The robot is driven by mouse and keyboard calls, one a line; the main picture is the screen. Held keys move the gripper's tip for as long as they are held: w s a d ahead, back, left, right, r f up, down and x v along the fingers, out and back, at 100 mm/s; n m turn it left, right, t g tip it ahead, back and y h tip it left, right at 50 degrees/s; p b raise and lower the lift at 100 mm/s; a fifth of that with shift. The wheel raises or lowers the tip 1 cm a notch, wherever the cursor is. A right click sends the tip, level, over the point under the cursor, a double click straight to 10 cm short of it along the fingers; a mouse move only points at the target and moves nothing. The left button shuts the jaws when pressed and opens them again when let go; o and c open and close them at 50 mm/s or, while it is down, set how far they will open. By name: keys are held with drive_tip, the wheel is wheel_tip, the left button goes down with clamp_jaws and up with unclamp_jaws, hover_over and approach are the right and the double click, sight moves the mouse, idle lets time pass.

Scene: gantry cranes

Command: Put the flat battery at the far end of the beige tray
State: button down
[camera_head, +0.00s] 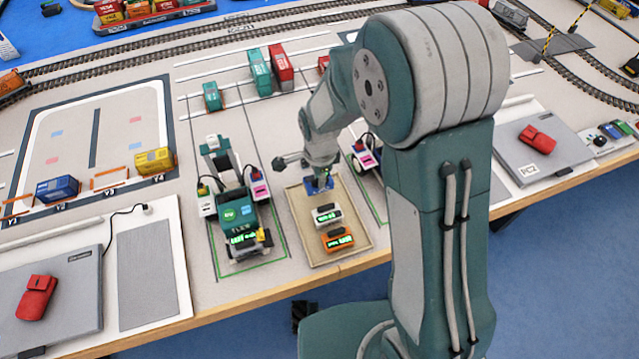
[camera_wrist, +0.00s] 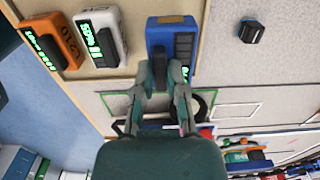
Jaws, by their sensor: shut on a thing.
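The beige tray (camera_head: 359,232) lies near the table's front edge. I cannot tell whether the battery touches the tray floor. A white battery (camera_head: 327,213) and an orange battery (camera_head: 338,240), both with green-lit displays, lie nearer the front in the tray.
A green crane vehicle (camera_head: 238,212) stands close left of the tray, and another vehicle (camera_head: 364,158) is partly hidden behind my arm on the right. Small containers (camera_head: 281,68) stand farther back. Grey pads with red devices (camera_head: 37,297) lie on both sides.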

drive_tip(key=f, duration=0.3)
drive_tip(key=shift+w+a+f, duration=0.1)
drive_tip(key=shift+a+f, duration=0.15)
drive_tip(key=shift+a, duration=0.15)
drive_tip(key=shift+d, duration=0.15)
drive_tip(key=c, duration=0.7)
unclamp_jaws()
drive_tip(key=shift+d, duration=0.1)
